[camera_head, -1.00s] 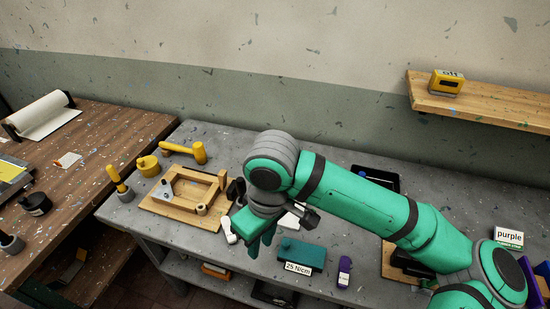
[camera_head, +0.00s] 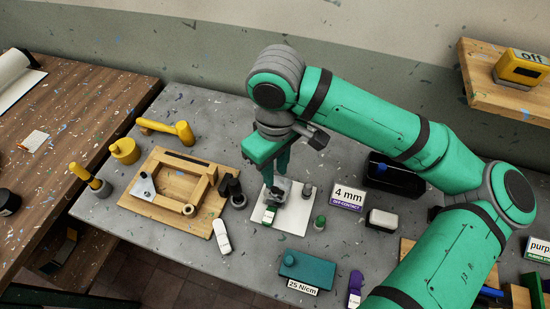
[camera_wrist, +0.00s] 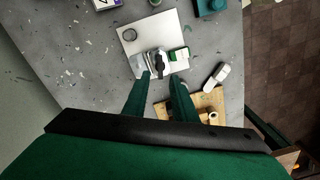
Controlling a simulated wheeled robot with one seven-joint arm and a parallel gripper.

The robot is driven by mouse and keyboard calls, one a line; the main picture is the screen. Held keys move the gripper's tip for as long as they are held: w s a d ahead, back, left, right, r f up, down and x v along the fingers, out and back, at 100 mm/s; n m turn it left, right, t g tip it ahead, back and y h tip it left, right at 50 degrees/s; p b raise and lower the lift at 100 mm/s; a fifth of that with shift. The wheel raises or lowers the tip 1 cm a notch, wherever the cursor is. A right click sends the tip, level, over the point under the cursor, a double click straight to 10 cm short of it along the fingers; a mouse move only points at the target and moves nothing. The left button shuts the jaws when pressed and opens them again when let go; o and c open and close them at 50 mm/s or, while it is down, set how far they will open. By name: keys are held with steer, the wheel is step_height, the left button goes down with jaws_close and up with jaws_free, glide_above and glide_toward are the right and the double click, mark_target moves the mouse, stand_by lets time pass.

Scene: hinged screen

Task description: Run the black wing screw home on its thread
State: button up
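In the wrist view a small dark piece (camera_wrist: 160,66), which may be the black wing screw, stands on a grey metal part (camera_wrist: 149,62) on a white plate (camera_wrist: 130,36). The thread cannot be made out. My gripper (camera_wrist: 160,78) is open, its two green fingers apart, with the dark piece between and just beyond the tips in the picture. Contact cannot be told. In the head view my gripper (camera_head: 277,178) points down over the metal part (camera_head: 283,190) on the white plate (camera_head: 292,222); the fingers partly hide it.
A wooden frame (camera_head: 205,190) and black fitting (camera_head: 233,190) lie left. A white bottle (camera_head: 221,236), a green-topped cylinder (camera_head: 320,223) and a "4 mm" sign (camera_head: 348,197) stand close by.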

mark_target(275, 189)
steer(key=shift+w+f, duration=0.1)
steer(key=shift+f, duration=0.25)
steer(key=f, duration=0.6)
steer(key=shift+s, duration=0.25)
jaws_close()
steer(key=shift+w+m, duration=0.15)
steer(key=shift+m, duration=0.45)
steer(key=m, duration=0.4)
steer(key=shift+m, duration=0.3)
steer(key=m, duration=0.5)
steer(key=shift+a, duration=0.1)
jaws_free()
steer(key=shift+m, duration=0.8)
steer(key=shift+o, duration=1)
steer(key=shift+s, duration=0.2)
